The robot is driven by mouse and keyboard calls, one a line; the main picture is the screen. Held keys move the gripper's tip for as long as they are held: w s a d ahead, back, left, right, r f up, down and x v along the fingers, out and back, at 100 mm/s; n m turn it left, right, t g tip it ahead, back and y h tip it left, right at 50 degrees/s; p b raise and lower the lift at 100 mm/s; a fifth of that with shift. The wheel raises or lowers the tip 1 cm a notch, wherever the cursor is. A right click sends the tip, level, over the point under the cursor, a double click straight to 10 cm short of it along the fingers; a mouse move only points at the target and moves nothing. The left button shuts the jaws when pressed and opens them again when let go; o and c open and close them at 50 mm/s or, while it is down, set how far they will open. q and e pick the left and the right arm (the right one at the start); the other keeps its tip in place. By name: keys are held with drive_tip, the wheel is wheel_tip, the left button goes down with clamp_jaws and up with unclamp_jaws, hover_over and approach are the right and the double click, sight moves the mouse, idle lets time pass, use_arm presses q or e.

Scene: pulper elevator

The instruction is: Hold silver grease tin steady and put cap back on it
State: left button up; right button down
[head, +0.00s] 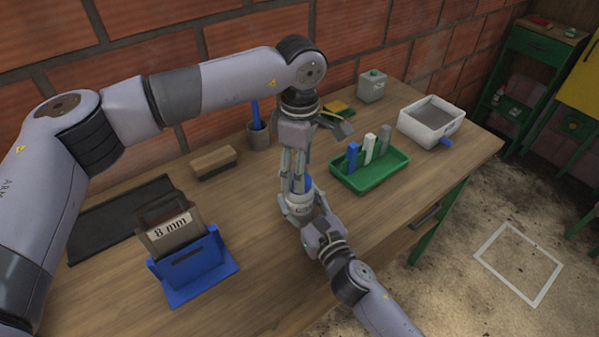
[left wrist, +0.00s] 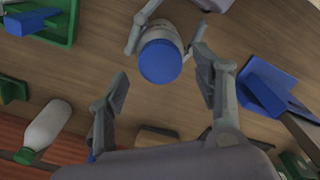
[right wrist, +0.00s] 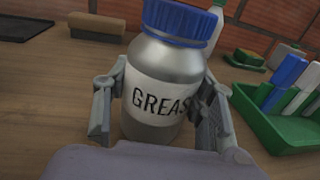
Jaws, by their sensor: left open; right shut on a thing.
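The silver grease tin (right wrist: 150,85) stands upright on the table with a white label. Its blue ribbed cap (right wrist: 182,20) sits on its mouth and looks level in the right wrist view. My right gripper (right wrist: 163,88) is shut on the tin's body, one finger on each side. My left gripper (head: 294,183) points down over the tin, open and empty. In the left wrist view the cap (left wrist: 160,61) shows between its spread fingers, apart from both. In the head view my left fingers partly hide the cap (head: 307,184) and tin.
A green tray (head: 372,180) with upright coloured blocks is right of the tin. A blue stand (head: 195,268) holding an "8 mm" plate is at left. A brush (head: 213,162) and cup (head: 258,138) are behind. A white bottle (left wrist: 46,130) stands close by.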

use_arm(q)
wheel_tip(320, 180, up, 2)
drive_tip(key=shift+r, duration=0.1)
drive_tip(key=shift+c, duration=0.2)
drive_tip(key=n, duration=0.1)
drive_tip(key=r+n, duration=0.1)
drive_tip(key=n, duration=0.3)
drive_tip(key=shift+r, duration=0.4)
drive_tip(key=n, duration=0.2)
drive_tip(key=r+n, duration=0.1)
drive_tip(key=n, duration=0.2)
drive_tip(key=shift+r+n, duration=0.35)
drive_tip(key=shift+n, duration=0.05)
drive_tip(key=shift+f, duration=0.1)
drive_tip(key=shift+f, duration=3.95)
drive_tip(key=shift+c, duration=0.3)
